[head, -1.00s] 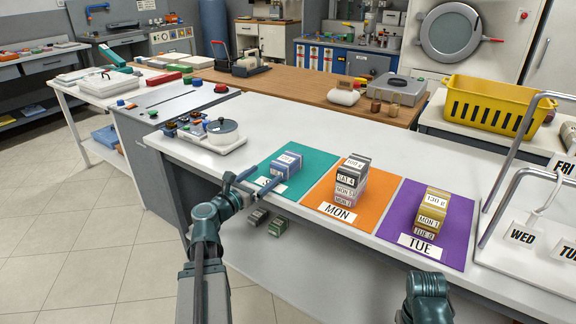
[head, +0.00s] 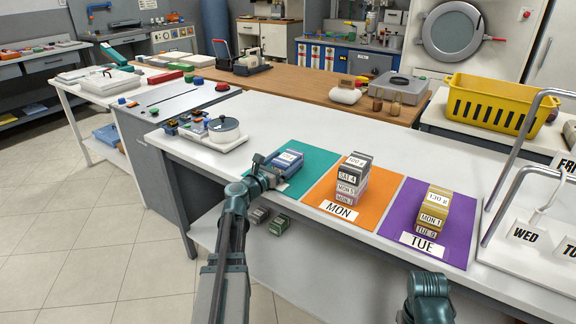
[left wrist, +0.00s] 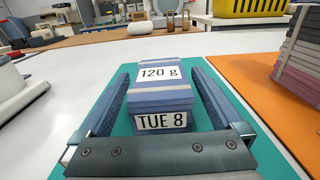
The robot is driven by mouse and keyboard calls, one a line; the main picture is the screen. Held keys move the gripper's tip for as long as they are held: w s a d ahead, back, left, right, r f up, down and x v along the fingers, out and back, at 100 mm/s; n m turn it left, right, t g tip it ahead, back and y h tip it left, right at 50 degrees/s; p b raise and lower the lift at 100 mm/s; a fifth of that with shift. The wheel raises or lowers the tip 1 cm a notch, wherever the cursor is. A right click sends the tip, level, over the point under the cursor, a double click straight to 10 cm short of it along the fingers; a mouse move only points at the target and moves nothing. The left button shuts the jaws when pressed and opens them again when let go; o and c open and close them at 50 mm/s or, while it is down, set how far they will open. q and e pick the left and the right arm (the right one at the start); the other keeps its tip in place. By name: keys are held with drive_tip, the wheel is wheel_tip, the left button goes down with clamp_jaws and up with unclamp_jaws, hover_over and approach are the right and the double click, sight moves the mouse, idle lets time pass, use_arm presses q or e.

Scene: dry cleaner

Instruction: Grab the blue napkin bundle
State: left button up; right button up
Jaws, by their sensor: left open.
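The blue napkin bundle (head: 288,160) lies on the teal mat (head: 318,157) on the white counter. In the left wrist view the bundle (left wrist: 162,95) carries labels reading "120 g" and "TUE 8". My left gripper (head: 274,170) is open around it. In the left wrist view, one finger of my left gripper (left wrist: 160,88) stands on each side of the bundle, with teal gaps showing between. My right arm shows only in part at the bottom right of the head view; its gripper is out of view.
A grey-pink stack (head: 350,180) stands on the orange mat (head: 323,212). A yellow stack (head: 433,210) stands on the purple mat (head: 398,222). A white pot (head: 224,128) on a tray is left of the teal mat. A metal rail rack stands at right.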

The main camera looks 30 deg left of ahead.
use_arm(q)
drive_tip(key=shift+w, duration=1)
drive_tip(key=c, duration=1.3)
drive_tip(key=shift+c, duration=0.2)
drive_tip(key=shift+d+r, duration=0.1)
drive_tip(key=shift+r, duration=0.15)
